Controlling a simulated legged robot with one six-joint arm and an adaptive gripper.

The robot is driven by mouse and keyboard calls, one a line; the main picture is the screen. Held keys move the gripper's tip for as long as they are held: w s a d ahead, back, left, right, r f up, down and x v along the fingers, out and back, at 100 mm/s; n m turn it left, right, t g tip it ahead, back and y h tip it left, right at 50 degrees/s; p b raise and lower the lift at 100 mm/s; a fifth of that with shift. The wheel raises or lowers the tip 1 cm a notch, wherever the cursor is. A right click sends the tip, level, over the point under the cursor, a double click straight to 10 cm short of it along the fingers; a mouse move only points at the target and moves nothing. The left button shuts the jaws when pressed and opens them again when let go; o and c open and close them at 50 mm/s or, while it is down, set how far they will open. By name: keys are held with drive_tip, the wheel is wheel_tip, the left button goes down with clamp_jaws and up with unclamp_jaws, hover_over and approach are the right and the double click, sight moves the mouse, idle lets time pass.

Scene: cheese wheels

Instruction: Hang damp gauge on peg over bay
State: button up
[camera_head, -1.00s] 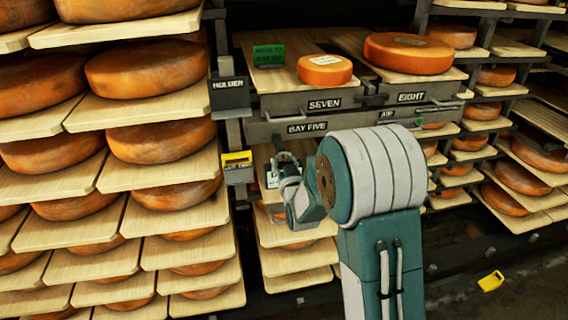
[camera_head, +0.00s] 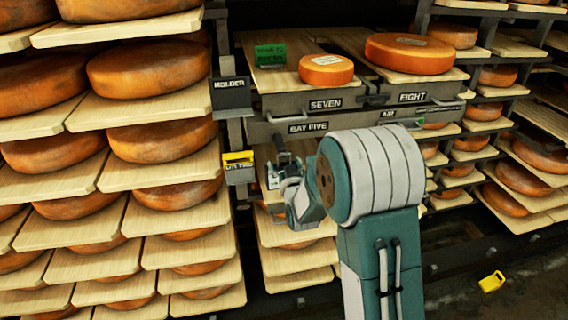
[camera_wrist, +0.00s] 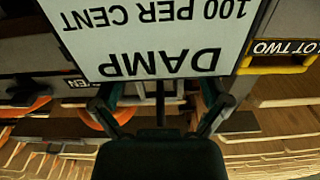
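The damp gauge (camera_wrist: 150,40) is a pale plate with black letters reading DAMP 100 PER CENT, upside down and close up in the wrist view. My gripper (camera_wrist: 160,100) has a finger at each side of the plate's lettered edge and appears shut on the gauge; the contact itself is hidden. In the head view my gripper (camera_head: 281,160) is below the BAY FIVE label (camera_head: 308,127), with the gauge (camera_head: 272,177) as a small pale patch at its end. I cannot clearly make out the peg; my gripper and arm cover part of that area.
A black HOLDER plate (camera_head: 231,97) and a yellow-topped tag (camera_head: 238,166) are on the post left of my gripper. Shelves of cheese wheels stand at left and right. A yellow object (camera_head: 491,282) lies on the floor at right.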

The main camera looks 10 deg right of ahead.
drive_tip(key=s+r+g, duration=0.2)
drive_tip(key=s+g, duration=0.2)
drive_tip(key=s, duration=0.8)
drive_tip(key=s+r+g, duration=0.3)
drive_tip(key=s+g, duration=0.1)
drive_tip(key=s, duration=0.9)
drive_tip(key=s+r+g, duration=0.3)
drive_tip(key=s+g, duration=0.1)
drive_tip(key=s, duration=0.9)
drive_tip(key=shift+s+r+g, duration=0.15)
drive_tip(key=shift+s+g, duration=0.05)
drive_tip(key=shift+g, duration=0.2)
